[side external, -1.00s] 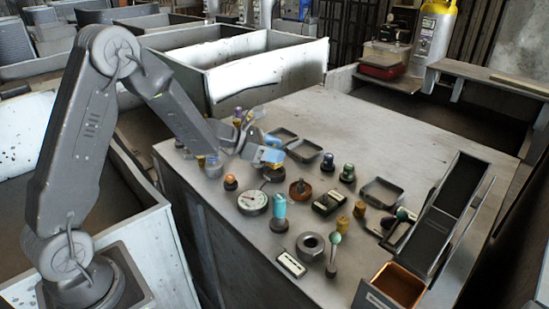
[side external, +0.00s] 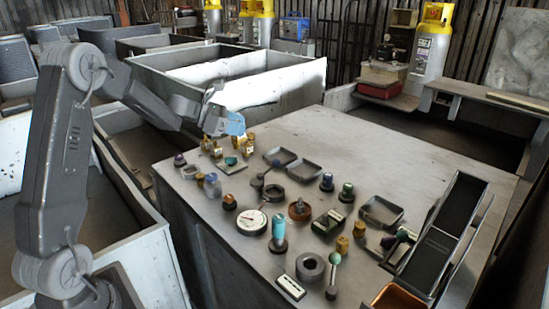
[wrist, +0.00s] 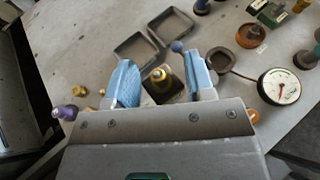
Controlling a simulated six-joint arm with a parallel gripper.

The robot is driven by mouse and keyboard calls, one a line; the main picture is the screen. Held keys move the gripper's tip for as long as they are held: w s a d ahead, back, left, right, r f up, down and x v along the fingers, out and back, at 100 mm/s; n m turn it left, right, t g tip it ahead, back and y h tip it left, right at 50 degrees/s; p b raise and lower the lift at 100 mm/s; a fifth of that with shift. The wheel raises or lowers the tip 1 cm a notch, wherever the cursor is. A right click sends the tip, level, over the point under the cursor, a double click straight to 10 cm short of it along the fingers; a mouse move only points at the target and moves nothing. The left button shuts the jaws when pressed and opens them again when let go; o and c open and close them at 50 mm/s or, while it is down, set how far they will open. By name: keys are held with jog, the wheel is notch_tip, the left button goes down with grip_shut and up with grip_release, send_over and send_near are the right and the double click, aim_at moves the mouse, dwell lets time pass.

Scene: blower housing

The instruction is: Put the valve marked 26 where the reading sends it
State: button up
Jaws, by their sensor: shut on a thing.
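My gripper (side external: 234,125) has light blue fingers and is over the back left of the table, above a group of small brass fittings. In the wrist view my gripper (wrist: 161,80) is shut on a brass valve with a yellow top (wrist: 160,75), seen from above between the fingers. No number on it is readable. The round white gauge (side external: 251,222) with a needle lies at the table's front left; it also shows in the wrist view (wrist: 279,86), but its exact reading is too small to tell.
Two shallow dark trays (wrist: 171,26) lie beyond the fingers. A third tray (side external: 381,211) is farther right, near a sloped black chute (side external: 446,225). Knobbed parts, a teal cylinder (side external: 279,228) and a grey ring (side external: 310,268) crowd the front. The table's back right is clear.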

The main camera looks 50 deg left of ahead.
jog(key=w+a, duration=0.7)
jog(key=w, duration=0.1)
jog(key=w+d+f, duration=0.7)
jog(key=w+d, duration=0.1)
jog(key=shift+f, duration=2.3)
jog(key=shift+f, duration=0.2)
jog(key=o, duration=1.2)
